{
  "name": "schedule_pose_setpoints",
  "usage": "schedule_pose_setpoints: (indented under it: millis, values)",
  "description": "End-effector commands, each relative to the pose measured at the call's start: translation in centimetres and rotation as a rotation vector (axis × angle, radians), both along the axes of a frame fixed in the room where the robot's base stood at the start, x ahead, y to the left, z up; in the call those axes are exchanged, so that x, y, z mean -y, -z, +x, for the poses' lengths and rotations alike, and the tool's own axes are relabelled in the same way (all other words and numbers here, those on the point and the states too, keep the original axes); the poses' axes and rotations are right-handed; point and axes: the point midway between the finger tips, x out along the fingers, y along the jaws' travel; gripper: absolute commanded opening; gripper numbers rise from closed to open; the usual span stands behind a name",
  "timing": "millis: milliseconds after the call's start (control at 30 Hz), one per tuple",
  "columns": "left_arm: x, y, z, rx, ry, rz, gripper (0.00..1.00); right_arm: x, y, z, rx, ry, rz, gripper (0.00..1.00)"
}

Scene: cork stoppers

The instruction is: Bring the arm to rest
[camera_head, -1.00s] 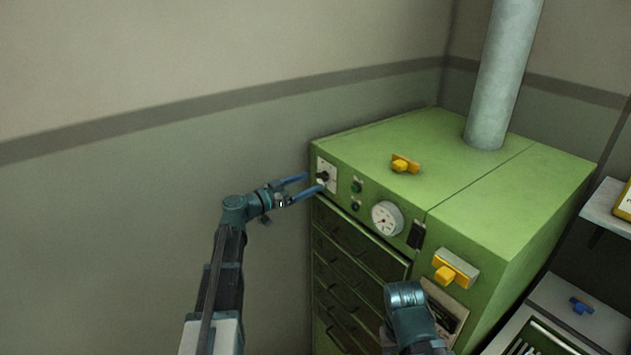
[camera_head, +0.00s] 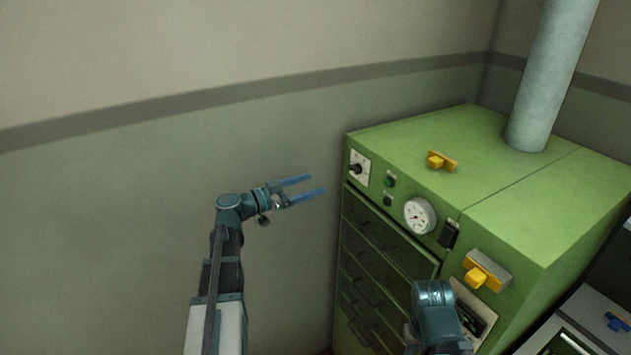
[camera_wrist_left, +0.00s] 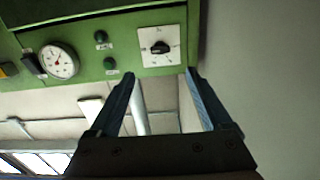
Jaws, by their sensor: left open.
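My left gripper (camera_head: 308,186) is open and empty, in the air to the left of the green cabinet (camera_head: 505,200). Its two blue fingers point right toward the black knob (camera_head: 356,169) on a white plate at the cabinet's upper left front, with a clear gap between. In the left wrist view the open fingers (camera_wrist_left: 162,95) show with nothing between them, and the knob (camera_wrist_left: 160,47) sits beyond the tips. My right arm shows at the bottom of the head view, but its fingers cannot be seen.
The cabinet front has a round gauge (camera_head: 420,215), a yellow handle (camera_head: 482,274) and several drawers (camera_head: 375,255). A yellow part (camera_head: 440,161) is on the cabinet top near a pipe (camera_head: 552,75). A blue part (camera_head: 617,322) is at the lower right. Left of the cabinet is clear.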

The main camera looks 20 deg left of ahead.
Motion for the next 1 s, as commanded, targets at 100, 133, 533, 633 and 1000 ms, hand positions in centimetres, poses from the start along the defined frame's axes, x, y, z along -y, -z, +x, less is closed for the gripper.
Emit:
schedule_pose_setpoints:
  millis: [100, 133, 533, 633, 1000]
  values:
    - [0.0, 0.0, 0.0, 0.0, 0.0, 0.0, 0.82, 0.0, 0.0, 0.0, 0.0, 0.0, 0.0, 0.5]
    - [0.0, 0.0, 0.0, 0.0, 0.0, 0.0, 0.82, 0.0, 0.0, 0.0, 0.0, 0.0, 0.0, 0.5]
    - [16.2, 8.9, -4.6, -0.49, 0.256, 0.107, 0.82, 0.0, 0.1, 0.0, 0.0, 0.0, 0.0, 0.5]
    - [21.2, 12.9, -8.3, -0.725, 0.301, 0.199, 0.82, 0.0, 0.2, 0.0, 0.0, 0.0, 0.0, 0.5]
    - [26.9, 21.9, -22.4, -1.353, -0.036, 0.683, 0.82, 0.0, 0.3, 0.0, 0.0, 0.0, 0.0, 0.5]
